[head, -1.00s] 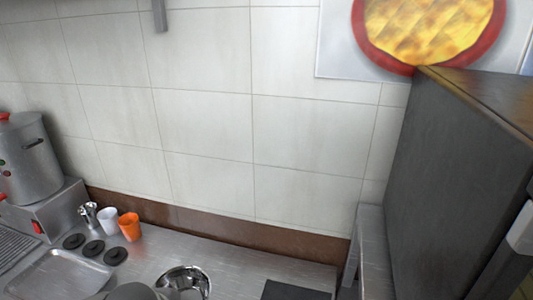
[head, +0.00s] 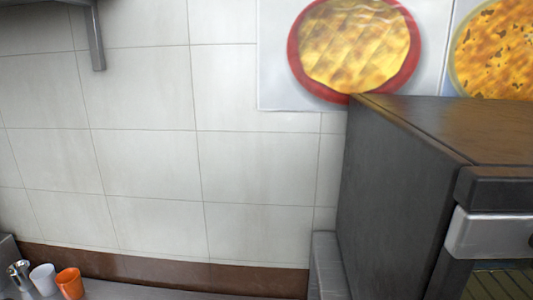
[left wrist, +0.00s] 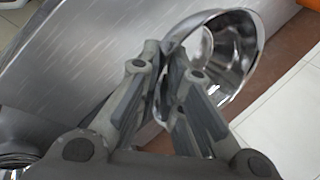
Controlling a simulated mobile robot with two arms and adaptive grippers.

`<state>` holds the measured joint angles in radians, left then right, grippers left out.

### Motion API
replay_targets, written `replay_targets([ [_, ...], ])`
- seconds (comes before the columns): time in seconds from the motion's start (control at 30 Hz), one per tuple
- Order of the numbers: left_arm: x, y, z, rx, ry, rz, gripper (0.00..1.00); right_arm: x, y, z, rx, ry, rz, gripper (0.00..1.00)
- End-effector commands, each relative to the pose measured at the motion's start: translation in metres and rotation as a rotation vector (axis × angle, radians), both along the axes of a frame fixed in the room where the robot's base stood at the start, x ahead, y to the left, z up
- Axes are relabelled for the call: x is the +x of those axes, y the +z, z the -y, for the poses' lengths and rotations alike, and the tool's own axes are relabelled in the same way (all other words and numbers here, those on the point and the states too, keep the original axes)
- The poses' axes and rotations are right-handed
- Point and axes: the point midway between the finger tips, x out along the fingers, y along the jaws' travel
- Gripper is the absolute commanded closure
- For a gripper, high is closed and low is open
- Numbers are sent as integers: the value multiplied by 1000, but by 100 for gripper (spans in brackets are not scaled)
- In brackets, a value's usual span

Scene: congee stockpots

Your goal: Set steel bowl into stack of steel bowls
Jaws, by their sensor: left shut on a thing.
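In the left wrist view a shiny steel bowl (left wrist: 232,58) is held at its rim between the fingers of my left gripper (left wrist: 172,52). The bowl is tilted, its inside facing the right of the picture. It hangs near the edge of a brushed steel counter (left wrist: 95,50). At the lower left edge of the left wrist view a shiny metal thing (left wrist: 14,162) is partly cut off; I cannot tell if it is the stack of bowls. The stack is not clearly seen. Neither gripper shows in the head view.
In the head view an orange cup (head: 70,284), a white cup (head: 43,279) and a small metal jug (head: 20,273) stand on the counter at the lower left. A dark oven (head: 400,190) stands at the right.

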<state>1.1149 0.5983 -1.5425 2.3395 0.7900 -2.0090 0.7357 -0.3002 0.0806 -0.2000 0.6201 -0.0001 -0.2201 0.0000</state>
Motion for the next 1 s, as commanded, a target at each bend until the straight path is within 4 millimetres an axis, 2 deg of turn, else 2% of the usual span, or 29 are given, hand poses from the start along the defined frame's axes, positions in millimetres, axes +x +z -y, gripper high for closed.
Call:
replay_targets([
  [0.1,-1,0,8,1,113,7,100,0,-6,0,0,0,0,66],
  [0.23,-4,0,7,1,293,5,100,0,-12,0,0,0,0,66],
  [0.6,1,18,-25,-3,733,8,100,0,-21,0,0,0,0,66],
  [0.8,3,26,-37,-5,861,4,100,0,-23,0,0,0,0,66],
  [1.0,2,27,-39,-5,889,-3,100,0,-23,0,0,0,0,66],
])
